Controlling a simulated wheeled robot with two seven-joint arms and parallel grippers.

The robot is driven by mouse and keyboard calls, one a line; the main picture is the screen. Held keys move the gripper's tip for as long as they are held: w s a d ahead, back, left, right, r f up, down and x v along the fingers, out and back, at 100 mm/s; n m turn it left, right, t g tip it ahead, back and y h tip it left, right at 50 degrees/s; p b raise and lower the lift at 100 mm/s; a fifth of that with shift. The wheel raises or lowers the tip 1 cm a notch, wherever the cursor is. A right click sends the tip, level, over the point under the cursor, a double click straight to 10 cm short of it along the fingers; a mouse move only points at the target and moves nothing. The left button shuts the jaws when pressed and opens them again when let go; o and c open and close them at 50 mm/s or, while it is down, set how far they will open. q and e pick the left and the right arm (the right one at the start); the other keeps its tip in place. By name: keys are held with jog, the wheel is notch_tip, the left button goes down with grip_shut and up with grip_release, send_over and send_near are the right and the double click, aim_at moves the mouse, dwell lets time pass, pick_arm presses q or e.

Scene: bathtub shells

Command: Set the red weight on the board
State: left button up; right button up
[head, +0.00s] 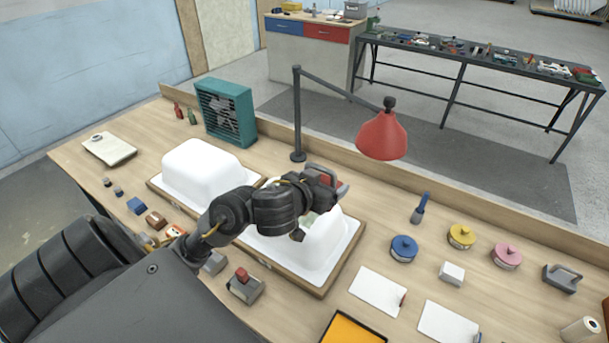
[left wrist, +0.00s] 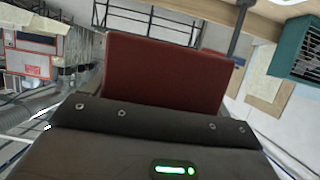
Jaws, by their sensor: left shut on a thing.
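My left gripper (head: 322,186) is shut on the red weight (head: 318,171), a block with a grey handle-like part. The weight fills the middle of the left wrist view as a dark red block (left wrist: 165,75). The gripper holds it above the right white shell (head: 327,238); whether it touches the shell cannot be told. That shell sits on a wooden-edged board (head: 322,290), partly hidden by my arm. A second white shell (head: 200,165) sits on a board to the left. My right gripper is not in view.
A red lamp (head: 381,136) on a bent arm hangs behind and right of my gripper. A teal fan (head: 226,110) stands behind the left shell. Blue (head: 403,249), yellow (head: 461,236) and pink (head: 507,256) round items and a grey handled weight (head: 562,279) stand at right.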

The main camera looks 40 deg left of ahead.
pick_arm(q)
jog(key=a+f+b, duration=0.2)
jog(key=a, duration=0.2)
jog(key=w+a+f+b, duration=0.1)
jog(key=a+f+b, duration=0.1)
jog(key=a+f, duration=0.1)
jog(key=w+a+f+b, duration=0.1)
jog(key=a+f+b, duration=0.1)
jog(key=a, duration=0.2)
jog(key=shift+w+a+f, duration=0.15)
jog(key=shift+a+f, duration=0.45)
jog(key=shift+a, duration=0.2)
jog(key=shift+w+a+f+b, duration=0.1)
jog(key=shift+a+f+b, duration=0.1)
jog(key=shift+f+b, duration=0.6)
jog(key=shift+w+a+f+b, duration=0.1)
jog(key=shift+a+f+b, duration=0.15)
jog(key=shift+f, duration=1)
jog(key=shift+d, duration=0.1)
jog(key=shift+s, duration=0.1)
